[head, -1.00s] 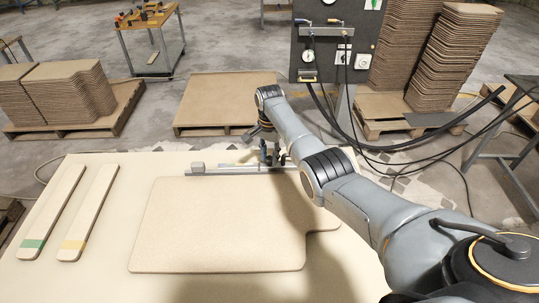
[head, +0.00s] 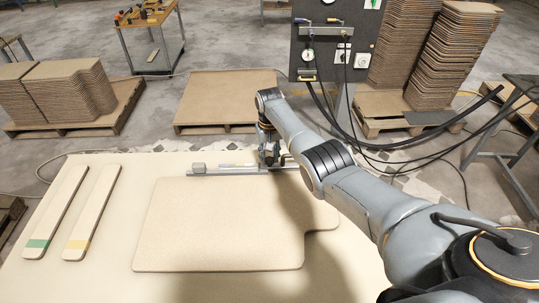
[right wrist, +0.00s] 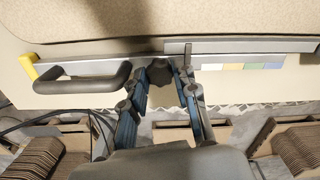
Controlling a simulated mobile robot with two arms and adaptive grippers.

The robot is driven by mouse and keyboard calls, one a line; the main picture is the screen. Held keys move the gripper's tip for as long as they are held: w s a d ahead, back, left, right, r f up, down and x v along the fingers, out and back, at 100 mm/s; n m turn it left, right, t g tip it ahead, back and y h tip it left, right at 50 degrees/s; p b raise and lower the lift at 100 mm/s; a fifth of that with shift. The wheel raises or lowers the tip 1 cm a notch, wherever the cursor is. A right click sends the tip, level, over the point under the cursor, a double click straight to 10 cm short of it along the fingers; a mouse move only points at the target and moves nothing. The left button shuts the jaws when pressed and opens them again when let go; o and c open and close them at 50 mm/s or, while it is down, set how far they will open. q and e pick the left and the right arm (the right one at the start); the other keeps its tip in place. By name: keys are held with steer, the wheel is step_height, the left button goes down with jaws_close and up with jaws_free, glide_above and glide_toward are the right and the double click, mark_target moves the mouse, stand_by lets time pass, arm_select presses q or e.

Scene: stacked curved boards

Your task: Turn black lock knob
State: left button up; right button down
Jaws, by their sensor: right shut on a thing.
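The black lock knob (right wrist: 161,74) sits on a grey metal rail (right wrist: 102,66) in the right wrist view, close to a dark loop handle (right wrist: 88,84). My right gripper (right wrist: 164,82) has its two fingers on either side of the knob and is shut on it. In the head view my right gripper (head: 269,157) is at the rail (head: 228,171) along the far edge of the table; the knob is hidden there behind the gripper. My left gripper is not in view.
A large flat board (head: 220,225) lies on the pale table in front of the rail. Two narrow strips, one with a green band (head: 56,212) and one with a yellow band (head: 91,212), lie at the left. A panel with hoses (head: 333,45) stands beyond the table.

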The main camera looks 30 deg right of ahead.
steer(key=n, duration=0.3)
steer(key=shift+n, duration=0.4)
steer(key=n, duration=0.3)
steer(key=shift+n, duration=0.3)
steer(key=n, duration=0.6)
steer(key=n+b, duration=0.1)
steer(key=n, duration=0.5)
steer(key=shift+n, duration=0.3)
steer(key=n+b, duration=0.1)
steer(key=n, duration=0.5)
steer(key=c, duration=1)
jaws_free()
steer(key=shift+w, duration=0.1)
